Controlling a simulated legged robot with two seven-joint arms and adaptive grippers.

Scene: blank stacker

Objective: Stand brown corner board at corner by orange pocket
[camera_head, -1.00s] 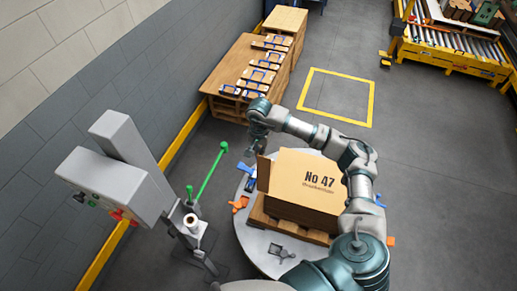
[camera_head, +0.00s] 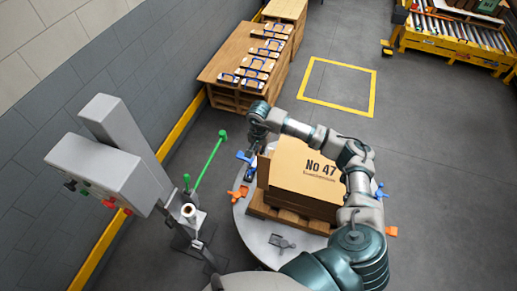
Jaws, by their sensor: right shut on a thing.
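The carton marked No 47 (camera_head: 308,169) sits on a wooden pallet (camera_head: 290,217) on the round grey turntable (camera_head: 262,243). My right gripper (camera_head: 264,144) is shut on the brown corner board (camera_head: 262,171), at the carton's far left corner. The board stands roughly upright beside the carton's left edge; I cannot tell whether they touch. The orange pocket (camera_head: 237,193) is on the turntable's left side, just left of and below the board. Another orange piece (camera_head: 391,231) shows at the right. The gripper's fingertips are small and partly hidden. My left gripper is out of view.
Blue pieces lie at the turntable's far left (camera_head: 245,157) and right (camera_head: 380,190). A grey wrapping machine (camera_head: 110,165) with a green bar (camera_head: 208,163) stands left. The yellow floor square (camera_head: 340,88) is empty.

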